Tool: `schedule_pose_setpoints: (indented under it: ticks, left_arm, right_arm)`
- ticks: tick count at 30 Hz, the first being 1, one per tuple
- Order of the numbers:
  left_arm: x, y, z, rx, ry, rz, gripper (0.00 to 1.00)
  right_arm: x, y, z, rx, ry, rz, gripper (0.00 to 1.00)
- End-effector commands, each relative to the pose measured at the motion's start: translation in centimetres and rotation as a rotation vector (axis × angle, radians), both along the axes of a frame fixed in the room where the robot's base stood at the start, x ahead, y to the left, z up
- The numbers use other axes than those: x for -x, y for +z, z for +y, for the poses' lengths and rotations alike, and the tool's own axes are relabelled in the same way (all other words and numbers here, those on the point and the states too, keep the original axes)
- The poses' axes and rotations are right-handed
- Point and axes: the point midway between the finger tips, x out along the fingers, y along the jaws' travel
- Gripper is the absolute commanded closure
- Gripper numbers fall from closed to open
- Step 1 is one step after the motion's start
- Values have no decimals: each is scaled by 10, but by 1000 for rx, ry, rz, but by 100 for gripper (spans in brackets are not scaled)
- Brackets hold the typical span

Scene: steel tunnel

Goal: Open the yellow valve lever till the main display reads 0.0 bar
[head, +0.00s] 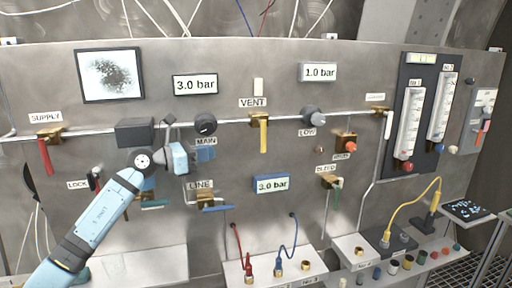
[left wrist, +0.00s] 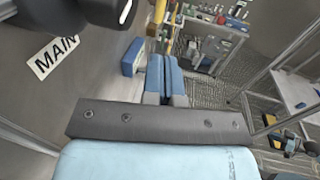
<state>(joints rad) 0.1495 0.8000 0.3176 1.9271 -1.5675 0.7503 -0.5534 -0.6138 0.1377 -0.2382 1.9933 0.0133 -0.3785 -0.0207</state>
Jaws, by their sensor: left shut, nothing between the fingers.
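The yellow valve lever (head: 263,136) hangs straight down from its brass body under the VENT label (head: 253,103) in the head view. The main display (head: 195,84) reads 3.0 bar. My left gripper (head: 186,158) is left of the lever and apart from it, below the dark MAIN knob (head: 205,124). In the left wrist view its two blue fingers (left wrist: 165,76) are shut together with nothing between them. My right gripper is not in view.
The red SUPPLY lever (head: 45,156) hangs down at left. Another display (head: 319,72) reads 1.0 bar; the blue-framed one (head: 271,185) reads 3.0 bar.

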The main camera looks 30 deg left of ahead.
Motion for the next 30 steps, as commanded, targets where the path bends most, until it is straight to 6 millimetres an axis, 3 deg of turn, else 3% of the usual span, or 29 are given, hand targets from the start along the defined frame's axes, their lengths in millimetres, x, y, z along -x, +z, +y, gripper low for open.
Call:
schedule_pose_setpoints:
  ticks: [11, 24, 30]
  left_arm:
    - [-11, 2, -7, 7, -3, -1, 100]
    - [-89, 4, -51, 9, -3, 0, 100]
    - [-114, 2, -64, 8, -2, 1, 100]
  right_arm:
    - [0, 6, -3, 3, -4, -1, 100]
    - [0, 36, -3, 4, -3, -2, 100]
    - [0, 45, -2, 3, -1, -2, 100]
